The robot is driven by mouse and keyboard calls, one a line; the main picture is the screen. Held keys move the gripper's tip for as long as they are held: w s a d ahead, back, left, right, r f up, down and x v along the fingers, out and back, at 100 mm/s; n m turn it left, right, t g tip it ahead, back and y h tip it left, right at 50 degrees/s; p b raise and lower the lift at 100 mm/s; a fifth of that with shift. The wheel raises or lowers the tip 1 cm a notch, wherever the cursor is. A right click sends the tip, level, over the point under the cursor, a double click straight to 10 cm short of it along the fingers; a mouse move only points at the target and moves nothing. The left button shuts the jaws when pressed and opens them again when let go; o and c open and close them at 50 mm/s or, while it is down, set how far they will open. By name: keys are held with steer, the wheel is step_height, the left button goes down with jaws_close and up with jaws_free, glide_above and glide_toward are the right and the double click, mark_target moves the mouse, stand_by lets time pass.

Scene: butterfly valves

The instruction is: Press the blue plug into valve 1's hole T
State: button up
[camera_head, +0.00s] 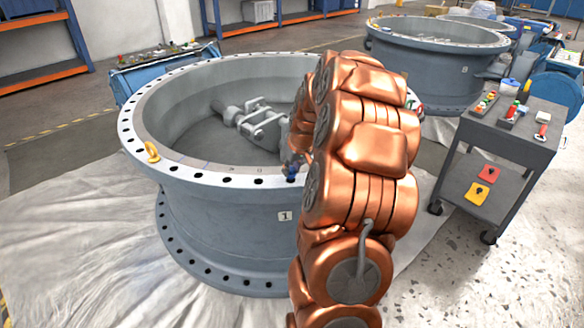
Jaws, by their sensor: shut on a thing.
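Valve 1 (225,215) is a large grey flanged ring marked with a "1" label (284,216). A row of dark holes runs round its top flange. The markings by the holes are too small to read, so I cannot tell which is hole T. The blue plug (291,174) shows as a small blue spot at the near flange, just left of my copper arm. My gripper (292,163) is mostly hidden behind the arm and is shut on the blue plug. I cannot tell whether the plug is in a hole or just above one.
Linkage (255,122) sits inside the ring. A dark cart (505,130) with small coloured parts stands at right. Another valve (425,70) is behind. A pale sheet (75,225) covers the floor.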

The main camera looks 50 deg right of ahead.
steer(key=shift+f+b, duration=0.55)
steer(key=shift+f, duration=0.7)
stand_by(0.9)
steer(key=o, duration=0.9)
steer(key=o, duration=0.5)
steer(key=shift+c, duration=0.2)
steer(key=shift+r, duration=0.25)
steer(key=shift+r+p, duration=0.75)
steer(key=shift+r, duration=2.05)
